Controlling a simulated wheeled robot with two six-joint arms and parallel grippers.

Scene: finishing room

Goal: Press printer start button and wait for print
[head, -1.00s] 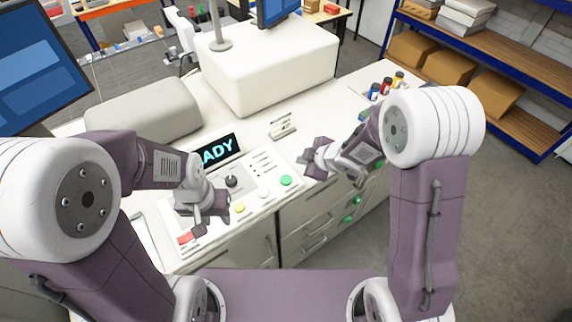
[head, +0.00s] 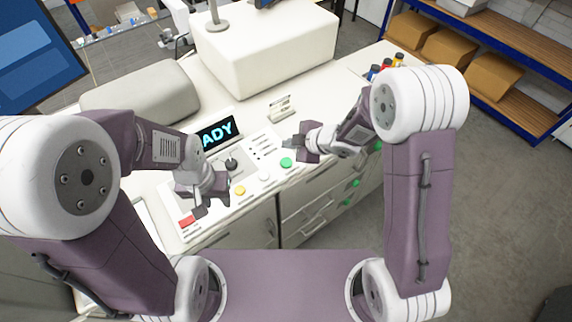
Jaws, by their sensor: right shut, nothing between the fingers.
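The printer's control panel (head: 251,160) shows in the head view on the front of the white machine. Its dark display (head: 218,132) shows "ADY" in cyan, the left part hidden behind my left arm. A round green button (head: 286,162) sits at the panel's right end, with a white button (head: 264,177), a yellow button (head: 239,190) and a red one (head: 187,221) to its left. My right gripper (head: 299,149) is shut and empty, just up and right of the green button, apparently not touching it. My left gripper (head: 211,206) looks open and empty, over the panel's left part near the red button.
A black knob (head: 231,164) stands on the panel. A white box-shaped unit (head: 266,50) is behind. Small coloured bottles (head: 386,66) stand at the back right. Shelving with cardboard boxes (head: 447,50) is at the right, with clear floor in front.

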